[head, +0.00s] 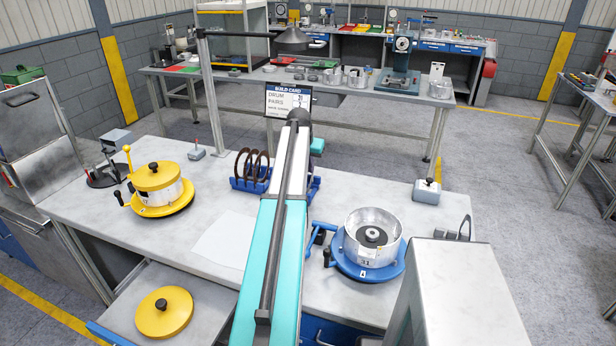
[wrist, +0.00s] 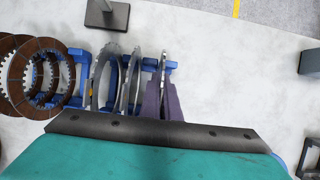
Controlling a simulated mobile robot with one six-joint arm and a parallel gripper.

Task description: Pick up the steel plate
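Several thin grey steel plates stand on edge in the blue rack (wrist: 88,88). In the wrist view one steel plate (wrist: 103,75) is left of centre and another (wrist: 133,78) is nearer the middle. The rightmost steel plate (wrist: 163,62) lines up with the gap of my gripper (wrist: 163,88). Its two purple fingers are close together, one on each side of that plate. I cannot tell whether they touch it. In the head view my arm hides the gripper and the steel plates; the rack (head: 238,184) shows beside it.
Brown friction plates (wrist: 38,78) stand left in the rack. On the bench (head: 110,215) are a yellow-lidded drum (head: 157,185) at left and an open metal drum (head: 372,238) on a blue base at right. A build card (head: 288,101) stands behind. A white sheet (head: 222,240) lies in front.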

